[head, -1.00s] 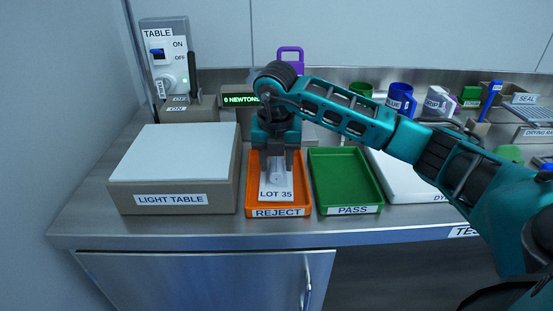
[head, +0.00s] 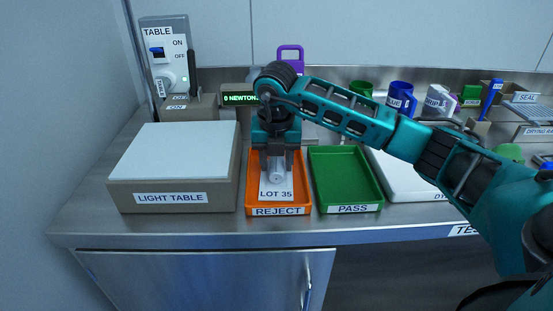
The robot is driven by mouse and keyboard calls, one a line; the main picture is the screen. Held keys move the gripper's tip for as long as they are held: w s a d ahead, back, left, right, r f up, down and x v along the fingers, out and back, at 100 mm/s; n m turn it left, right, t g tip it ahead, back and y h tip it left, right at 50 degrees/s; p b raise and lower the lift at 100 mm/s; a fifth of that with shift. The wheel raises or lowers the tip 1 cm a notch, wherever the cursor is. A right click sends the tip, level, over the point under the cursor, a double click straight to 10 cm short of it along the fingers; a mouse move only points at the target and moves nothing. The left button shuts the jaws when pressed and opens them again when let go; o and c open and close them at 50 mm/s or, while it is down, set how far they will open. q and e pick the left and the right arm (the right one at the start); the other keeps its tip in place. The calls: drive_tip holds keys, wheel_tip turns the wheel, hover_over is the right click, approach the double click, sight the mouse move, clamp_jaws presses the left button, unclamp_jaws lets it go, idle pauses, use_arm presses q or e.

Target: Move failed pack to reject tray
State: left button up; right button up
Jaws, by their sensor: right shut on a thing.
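The orange reject tray (head: 252,203) sits on the bench between the light table and the green pass tray. A pack marked LOT 35 (head: 276,194) is at the reject tray, within its outline in the head view. My right gripper (head: 277,165) points down over the tray and is shut on the pack at its far part. The fingers hide part of the pack, and I cannot tell whether the pack touches the tray floor. My left gripper is not in view.
The light table (head: 172,152) stands to the left, its top bare. The green pass tray (head: 345,178) is empty, close on the right. A white device (head: 407,184) lies beyond it. A switch box (head: 167,55) and a force display (head: 239,99) stand behind.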

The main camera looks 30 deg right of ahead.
sight(276, 165)
drive_tip(key=shift+f, duration=0.15)
drive_tip(key=o, duration=1.7)
drive_tip(key=shift+c, duration=0.2)
drive_tip(key=shift+r, duration=0.2)
drive_tip(key=shift+s+a+r+p, duration=0.15)
drive_tip(key=shift+s+r+p, duration=0.05)
drive_tip(key=shift+r+p, duration=0.8)
drive_tip(key=shift+s+a+r+p, duration=0.15)
drive_tip(key=shift+r+p, duration=0.6)
drive_tip(key=shift+r, duration=0.45)
drive_tip(key=shift+s+a+r+p, duration=0.1)
drive_tip(key=shift+s+r+p, duration=0.1)
drive_tip(key=shift+r+p, duration=0.8)
drive_tip(key=shift+r, duration=0.1)
